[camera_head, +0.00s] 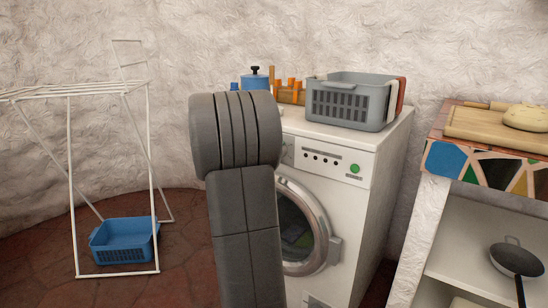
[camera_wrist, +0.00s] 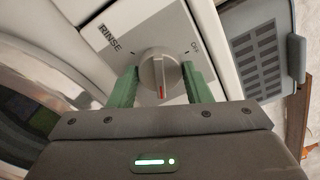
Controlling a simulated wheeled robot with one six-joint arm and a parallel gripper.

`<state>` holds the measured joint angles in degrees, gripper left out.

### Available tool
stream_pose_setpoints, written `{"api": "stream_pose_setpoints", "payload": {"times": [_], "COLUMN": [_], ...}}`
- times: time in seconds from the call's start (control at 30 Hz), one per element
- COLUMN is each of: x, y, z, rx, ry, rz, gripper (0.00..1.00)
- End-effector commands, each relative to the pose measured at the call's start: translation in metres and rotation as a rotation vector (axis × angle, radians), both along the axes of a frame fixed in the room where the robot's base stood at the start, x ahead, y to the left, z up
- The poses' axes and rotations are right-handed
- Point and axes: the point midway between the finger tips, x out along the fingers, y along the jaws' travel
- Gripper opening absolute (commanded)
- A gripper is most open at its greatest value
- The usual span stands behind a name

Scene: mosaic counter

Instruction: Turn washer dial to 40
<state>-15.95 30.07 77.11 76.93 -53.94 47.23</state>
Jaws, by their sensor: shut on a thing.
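The white washer (camera_head: 335,148) stands at the middle of the head view, with a round glass door and a control panel. My arm hides most of the panel's left part and the dial there. In the wrist view the round grey-white dial (camera_wrist: 151,66) sits between the two green fingers of my gripper (camera_wrist: 160,68), which is shut on it. The dial's red mark points to the bottom of the picture, toward my gripper body. RINSE shows at upper left of the dial and OFF at upper right. No 40 label is visible.
A mosaic counter (camera_head: 470,165) is at right. A white drying rack (camera_head: 72,180) and a blue basket (camera_head: 125,240) are at left.

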Motion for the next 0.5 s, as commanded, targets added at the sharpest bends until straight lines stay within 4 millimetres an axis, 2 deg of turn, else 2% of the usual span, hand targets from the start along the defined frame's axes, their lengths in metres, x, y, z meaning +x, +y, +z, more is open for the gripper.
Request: {"api": "stream_pose_setpoints", "payload": {"times": [0.5], "x": [-0.0005], "y": [-0.0004], "z": [-0.0017], "rx": [0.063], "ry": [-0.042], "rz": [-0.002], "gripper": [0.22]}}
